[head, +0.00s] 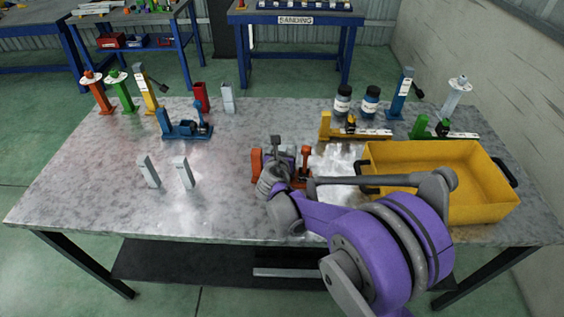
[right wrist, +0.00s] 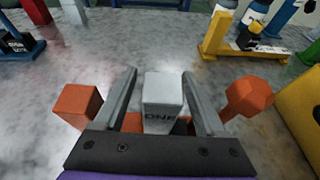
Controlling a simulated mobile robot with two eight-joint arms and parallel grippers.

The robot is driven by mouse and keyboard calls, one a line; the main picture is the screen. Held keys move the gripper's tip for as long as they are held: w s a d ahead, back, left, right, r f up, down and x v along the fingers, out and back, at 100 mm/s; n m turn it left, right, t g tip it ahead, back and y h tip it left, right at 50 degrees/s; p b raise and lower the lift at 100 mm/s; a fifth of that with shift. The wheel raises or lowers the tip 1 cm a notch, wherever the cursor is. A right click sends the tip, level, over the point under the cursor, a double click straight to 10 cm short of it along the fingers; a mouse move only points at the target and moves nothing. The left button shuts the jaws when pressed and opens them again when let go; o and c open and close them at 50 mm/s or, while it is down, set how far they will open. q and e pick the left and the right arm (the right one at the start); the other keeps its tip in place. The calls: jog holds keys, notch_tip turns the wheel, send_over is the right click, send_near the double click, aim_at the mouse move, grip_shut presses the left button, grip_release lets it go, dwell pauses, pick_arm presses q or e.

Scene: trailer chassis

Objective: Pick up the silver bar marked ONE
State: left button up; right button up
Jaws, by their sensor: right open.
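The silver bar marked ONE (right wrist: 163,100) stands between the two fingers of my right gripper (right wrist: 159,74) in the right wrist view. Its lettering faces the wrist camera. The fingers are open, one on each side, with a gap showing between each finger and the bar. Orange parts of a holder (right wrist: 78,104) show on both sides and below the bar. In the head view my right gripper (head: 276,175) is over this orange holder (head: 256,164), and my arm hides much of it. My left gripper is not in view.
A yellow bin (head: 440,205) stands right of the holder. Two silver bars (head: 148,171) (head: 184,173) stand on the table (head: 100,200) at left. The front left is clear.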

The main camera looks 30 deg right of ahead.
jog(key=shift+s, duration=0.1)
grip_shut()
dwell(0.4)
